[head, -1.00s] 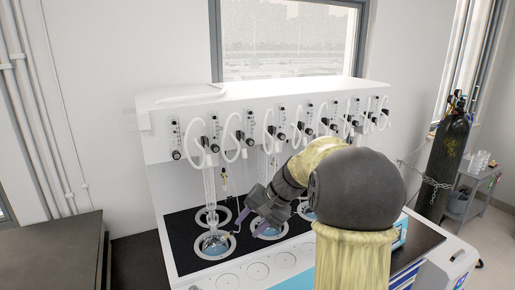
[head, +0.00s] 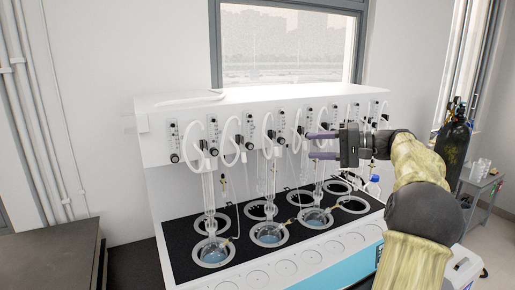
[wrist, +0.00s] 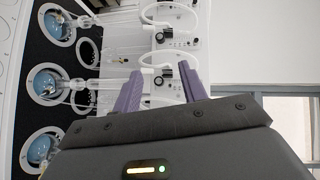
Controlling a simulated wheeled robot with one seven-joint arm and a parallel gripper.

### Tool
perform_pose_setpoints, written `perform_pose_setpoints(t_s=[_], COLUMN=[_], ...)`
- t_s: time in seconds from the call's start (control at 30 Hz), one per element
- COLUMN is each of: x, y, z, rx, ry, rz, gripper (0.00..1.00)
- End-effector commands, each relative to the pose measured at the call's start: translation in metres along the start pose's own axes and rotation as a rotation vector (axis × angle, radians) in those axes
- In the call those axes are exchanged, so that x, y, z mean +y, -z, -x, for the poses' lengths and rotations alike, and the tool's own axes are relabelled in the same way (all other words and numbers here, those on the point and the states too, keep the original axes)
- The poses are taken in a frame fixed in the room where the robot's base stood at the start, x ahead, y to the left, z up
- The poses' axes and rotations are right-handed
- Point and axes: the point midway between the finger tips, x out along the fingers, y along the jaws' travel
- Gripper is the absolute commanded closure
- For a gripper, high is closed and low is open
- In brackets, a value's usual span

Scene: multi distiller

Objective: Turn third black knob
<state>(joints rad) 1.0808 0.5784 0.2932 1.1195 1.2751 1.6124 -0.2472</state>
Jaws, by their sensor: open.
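The white distiller (head: 262,100) has a row of black knobs along its front panel, beneath small gauges. Counting gauge knobs from the left in the head view, the third black knob (head: 249,146) is unobstructed, left of my gripper. My gripper (head: 310,146) is open and empty, its two purple fingers pointing left, one above the other, in front of the panel's right half. In the wrist view, a black knob (wrist: 167,75) appears between the fingertips of my gripper (wrist: 159,70); I cannot tell which knob in the row it is, nor whether anything touches.
White looped tubes (head: 233,150) hang in front of the panel between the knobs. Glass columns and flasks with blue liquid (head: 214,252) stand below on the black deck. A dark gas cylinder (head: 453,150) and a grey cart (head: 482,180) are at the right.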

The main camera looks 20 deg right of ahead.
Motion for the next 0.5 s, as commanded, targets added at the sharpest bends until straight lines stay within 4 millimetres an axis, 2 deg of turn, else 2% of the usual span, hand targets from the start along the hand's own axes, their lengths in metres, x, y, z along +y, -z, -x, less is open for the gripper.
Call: perform_pose_setpoints(t_s=[0.17,0.5], x=[-0.001,-0.002], y=[0.0,-0.001], z=[-0.013,-0.07], rx=[-0.002,-0.004], ry=[-0.001,-0.001], rz=[0.0,-0.002], gripper=[0.58,0.58])
